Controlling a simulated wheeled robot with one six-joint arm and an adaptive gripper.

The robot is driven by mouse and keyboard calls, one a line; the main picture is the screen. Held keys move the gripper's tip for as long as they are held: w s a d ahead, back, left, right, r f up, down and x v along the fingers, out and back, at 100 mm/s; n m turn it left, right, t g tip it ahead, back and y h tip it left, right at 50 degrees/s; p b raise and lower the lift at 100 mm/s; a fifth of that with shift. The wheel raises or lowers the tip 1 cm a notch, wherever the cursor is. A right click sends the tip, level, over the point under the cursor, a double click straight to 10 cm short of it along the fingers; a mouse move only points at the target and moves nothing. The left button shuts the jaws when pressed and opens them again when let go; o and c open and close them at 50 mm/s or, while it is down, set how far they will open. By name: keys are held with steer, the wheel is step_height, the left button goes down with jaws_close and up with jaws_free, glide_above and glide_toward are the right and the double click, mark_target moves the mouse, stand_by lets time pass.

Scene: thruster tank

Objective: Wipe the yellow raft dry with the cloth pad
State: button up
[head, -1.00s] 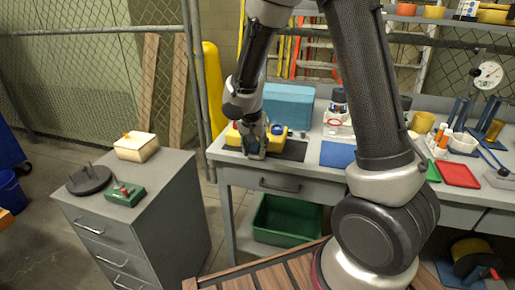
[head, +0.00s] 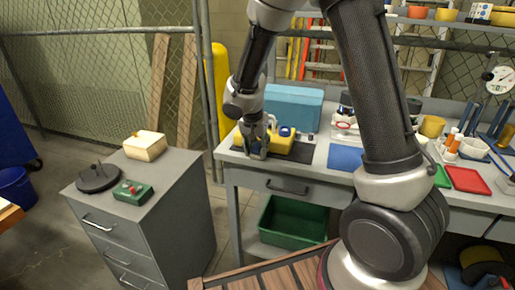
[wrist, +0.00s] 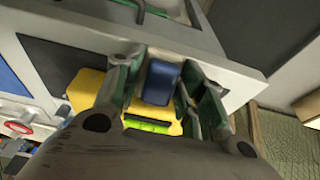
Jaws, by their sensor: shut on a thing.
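The yellow raft (head: 284,142) lies on a black mat near the left end of the grey workbench, with blue and white parts on top. In the wrist view its yellow body (wrist: 86,90) shows beneath my fingers, with a bright green strip in it. My gripper (head: 257,152) points down at the raft's left front part. In the wrist view my gripper (wrist: 163,92) is shut on a blue block (wrist: 160,82), which looks like the cloth pad. Whether the pad touches the raft is hidden. Part of the raft is covered by my gripper.
A light blue box (head: 293,105) stands behind the raft. A blue mat (head: 345,157) and a red tray (head: 467,179) lie further right. A green bin (head: 293,222) sits on the lower shelf. A grey drawer cabinet (head: 176,200) stands left, across a floor gap.

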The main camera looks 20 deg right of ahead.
steer(key=shift+w+a, duration=0.65)
steer(key=shift+a, duration=0.25)
steer(key=shift+w+a, duration=0.65)
steer(key=shift+a, duration=0.2)
steer(key=shift+w+a, duration=0.7)
steer(key=shift+a, duration=0.1)
steer(key=shift+d, duration=0.1)
steer(key=shift+s+d, duration=0.6)
steer(key=shift+d, duration=0.2)
